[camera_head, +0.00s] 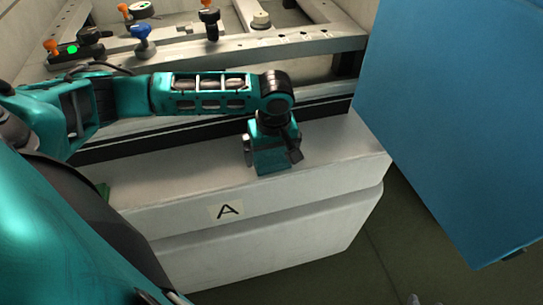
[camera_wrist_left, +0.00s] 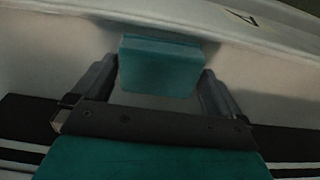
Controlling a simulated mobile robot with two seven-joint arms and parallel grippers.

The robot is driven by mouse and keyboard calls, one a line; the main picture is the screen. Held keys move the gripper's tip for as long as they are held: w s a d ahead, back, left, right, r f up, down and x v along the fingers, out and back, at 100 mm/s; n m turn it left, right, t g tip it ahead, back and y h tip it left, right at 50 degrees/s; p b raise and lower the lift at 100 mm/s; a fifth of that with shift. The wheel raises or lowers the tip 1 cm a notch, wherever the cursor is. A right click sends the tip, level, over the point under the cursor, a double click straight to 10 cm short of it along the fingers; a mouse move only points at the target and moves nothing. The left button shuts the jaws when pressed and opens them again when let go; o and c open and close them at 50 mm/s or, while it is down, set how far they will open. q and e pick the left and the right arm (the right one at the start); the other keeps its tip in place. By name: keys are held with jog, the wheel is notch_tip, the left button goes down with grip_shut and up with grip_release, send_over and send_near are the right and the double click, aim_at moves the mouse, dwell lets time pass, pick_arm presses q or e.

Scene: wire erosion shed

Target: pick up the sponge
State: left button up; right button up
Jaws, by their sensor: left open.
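The sponge looks to be the teal block (camera_wrist_left: 160,65) in the left wrist view. It rests on the pale ledge, with my left gripper's two grey fingers (camera_wrist_left: 155,88) on either side of it and slight gaps showing. In the head view the sponge (camera_head: 271,162) shows under my left gripper (camera_head: 272,152), which points down at the ledge's top. The left gripper is open, and its fingers are not closed on the sponge. Small grey parts at the bottom edge of the head view may be my right gripper's tips; too little shows to tell their state.
A large blue panel (camera_head: 460,120) stands at the right. Behind are a metal frame (camera_head: 300,42) and several colored knobs (camera_head: 142,32).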

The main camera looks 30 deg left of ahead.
aim_at(271, 155)
pick_arm(q)
jog(key=shift+f, duration=0.4)
jog(key=c, duration=0.6)
jog(key=shift+c, duration=0.2)
notch_tip(271, 155, up, 20)
jog(key=p, duration=0.4)
